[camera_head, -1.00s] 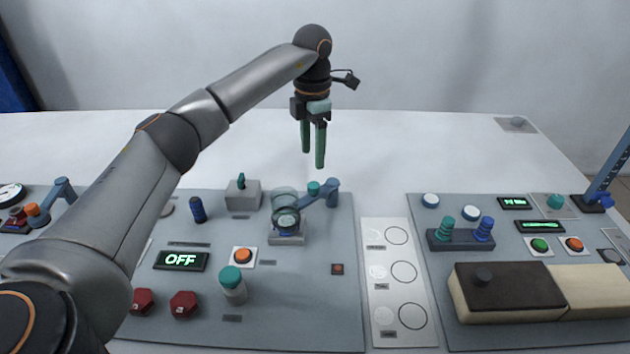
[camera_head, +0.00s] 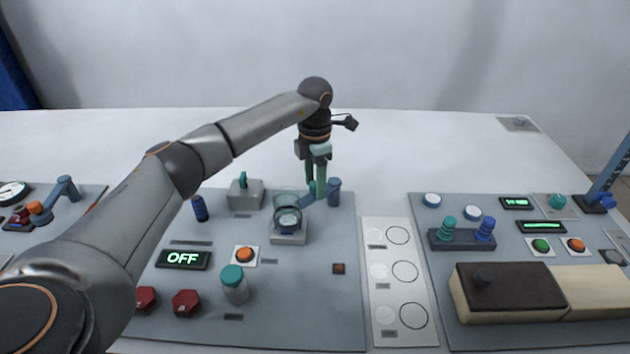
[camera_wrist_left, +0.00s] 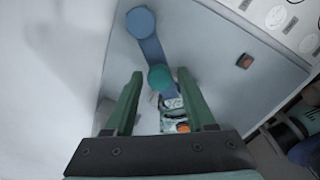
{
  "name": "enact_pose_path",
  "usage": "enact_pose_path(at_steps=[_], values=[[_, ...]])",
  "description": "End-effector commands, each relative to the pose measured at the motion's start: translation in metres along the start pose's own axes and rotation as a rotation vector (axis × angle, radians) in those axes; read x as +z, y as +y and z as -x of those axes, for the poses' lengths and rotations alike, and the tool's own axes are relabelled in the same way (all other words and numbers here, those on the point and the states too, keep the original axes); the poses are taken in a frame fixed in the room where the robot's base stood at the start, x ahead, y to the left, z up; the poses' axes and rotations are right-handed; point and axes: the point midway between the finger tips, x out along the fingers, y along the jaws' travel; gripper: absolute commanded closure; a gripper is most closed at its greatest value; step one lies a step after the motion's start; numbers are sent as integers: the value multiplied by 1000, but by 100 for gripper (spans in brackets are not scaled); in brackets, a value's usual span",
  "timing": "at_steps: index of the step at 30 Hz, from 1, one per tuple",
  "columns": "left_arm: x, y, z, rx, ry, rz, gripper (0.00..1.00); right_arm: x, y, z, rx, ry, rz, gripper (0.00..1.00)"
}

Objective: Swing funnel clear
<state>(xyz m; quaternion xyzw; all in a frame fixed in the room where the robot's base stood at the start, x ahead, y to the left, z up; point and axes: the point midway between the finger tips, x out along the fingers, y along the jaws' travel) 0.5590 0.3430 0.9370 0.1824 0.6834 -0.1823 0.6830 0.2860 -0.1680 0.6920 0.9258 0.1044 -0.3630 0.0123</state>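The funnel (camera_head: 288,201) is a clear cup above a small grey stand (camera_head: 289,238) on the left panel. A blue swing arm (camera_head: 334,193) runs from a post to the funnel and carries a teal knob; it also shows in the left wrist view (camera_wrist_left: 142,27). My left gripper (camera_head: 316,194) points down at the swing arm, partly hiding the knob. In the left wrist view my left gripper (camera_wrist_left: 160,73) is open, with the teal knob (camera_wrist_left: 160,78) between its fingertips and a gap visible beside it. My right gripper is not in view.
A grey box with a teal switch (camera_head: 244,193) stands left of the funnel. An orange button (camera_head: 244,255), a teal-capped bottle (camera_head: 234,284) and a display reading OFF (camera_head: 183,260) are nearer.

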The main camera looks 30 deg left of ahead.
Motion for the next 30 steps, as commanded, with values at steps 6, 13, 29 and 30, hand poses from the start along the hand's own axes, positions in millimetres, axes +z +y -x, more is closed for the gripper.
enact_pose_path(at_steps=[6, 13, 29, 30], values=[[0, 0, 0, 0, 0, 0, 71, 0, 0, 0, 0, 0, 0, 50], [0, 0, 1, 0, -1, 0, 97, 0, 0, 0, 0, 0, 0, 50], [0, 0, 1, 0, -1, 0, 100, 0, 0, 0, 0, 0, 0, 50], [0, 0, 1, 0, -1, 0, 100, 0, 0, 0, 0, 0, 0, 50]])
